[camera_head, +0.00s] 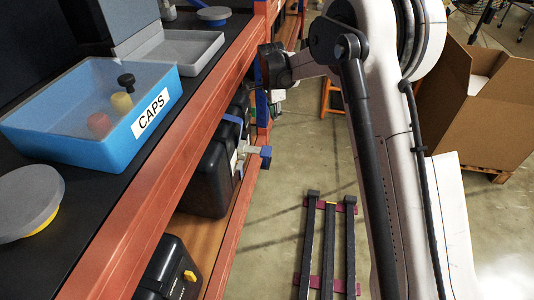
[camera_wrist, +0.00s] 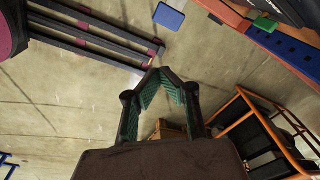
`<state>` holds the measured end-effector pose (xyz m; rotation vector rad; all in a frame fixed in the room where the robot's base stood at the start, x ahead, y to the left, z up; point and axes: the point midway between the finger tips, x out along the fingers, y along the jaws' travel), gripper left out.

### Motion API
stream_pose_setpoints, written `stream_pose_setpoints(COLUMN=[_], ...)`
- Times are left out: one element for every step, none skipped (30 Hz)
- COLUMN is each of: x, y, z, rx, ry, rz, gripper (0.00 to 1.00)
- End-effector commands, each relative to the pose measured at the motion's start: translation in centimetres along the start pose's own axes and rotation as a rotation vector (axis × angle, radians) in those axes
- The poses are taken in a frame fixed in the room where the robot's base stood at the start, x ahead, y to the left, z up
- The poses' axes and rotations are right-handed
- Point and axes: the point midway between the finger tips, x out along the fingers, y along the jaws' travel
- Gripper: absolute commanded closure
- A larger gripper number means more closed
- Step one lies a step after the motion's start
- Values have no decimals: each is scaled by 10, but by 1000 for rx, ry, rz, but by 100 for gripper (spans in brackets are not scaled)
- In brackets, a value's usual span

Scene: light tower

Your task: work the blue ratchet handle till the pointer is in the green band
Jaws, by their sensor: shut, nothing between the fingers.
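My gripper (camera_wrist: 155,78) is shut and empty in the wrist view, its two green-padded fingers meeting at the tips over the floor. A blue block on a light grey bar (camera_head: 248,149) sticks out from the shelf side in the head view; it looks like the end of the blue handle (camera_head: 266,152). A blue rectangular piece (camera_wrist: 169,17) lies beyond the fingertips at the top of the wrist view, apart from them; I cannot tell if it is the same handle. In the head view my fingers are not clearly visible. No pointer or green band can be made out.
A blue CAPS tray (camera_head: 70,148) stands on the upper shelf, with black cases (camera_head: 208,170) below. A dark rail frame (camera_head: 331,245) lies on the floor. A cardboard box (camera_head: 490,110) stands at right. An orange-framed rack (camera_wrist: 255,120) is right of the fingers in the wrist view.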

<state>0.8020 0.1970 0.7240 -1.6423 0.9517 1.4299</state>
Motion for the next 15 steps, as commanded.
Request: stream_pose_setpoints(x=[14,21,31,38,46,56,64,71,80,87,92,99,104,108,112], y=[-6,-8,-12,-14,-16,-19,-22,-24,-26,-27,-28,-30,-31,-32,-32], z=[4,6,9,11,14,17,20,22,25,26,28,30,32,33,35], rx=[15,26,40,51,62,78,89,101,114,125,134,144,152,158,164], ry=[0,0,0,0,0,1,1,2,3,3,4,4,5,6,6], rz=[7,11,18,23,29,36,40,45,52,56,60,65,68,70,73], gripper=[100,100,100,100,100,100,100,100,100,100,100,100,100,100,100])
